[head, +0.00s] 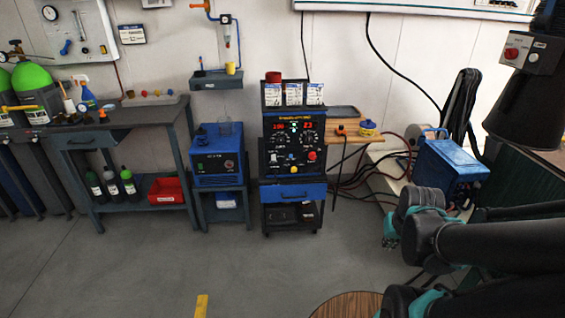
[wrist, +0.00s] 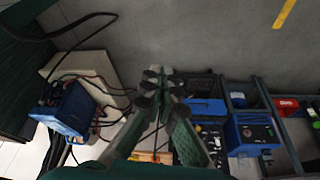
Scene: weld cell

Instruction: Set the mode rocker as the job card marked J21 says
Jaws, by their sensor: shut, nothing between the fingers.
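The welding machine's black control panel (head: 291,145) faces me in the head view, with two red displays, two dials and several small controls. I cannot tell which control is the mode rocker. Three job cards stand in a row above the panel: left (head: 272,96), middle (head: 294,95), right (head: 316,94). Their print is too small to read, so J21 cannot be picked out. My gripper (wrist: 160,78) is shut and empty, well away from the panel. In the wrist view the machine (wrist: 202,142) appears upside down, beyond the fingers and partly hidden by them.
A blue power unit (head: 218,158) on a stand is left of the machine, with a workbench (head: 120,115) further left. A wooden shelf (head: 345,130) holds a torch and a yellow-blue tin. A blue box (head: 450,170) and cables are at right.

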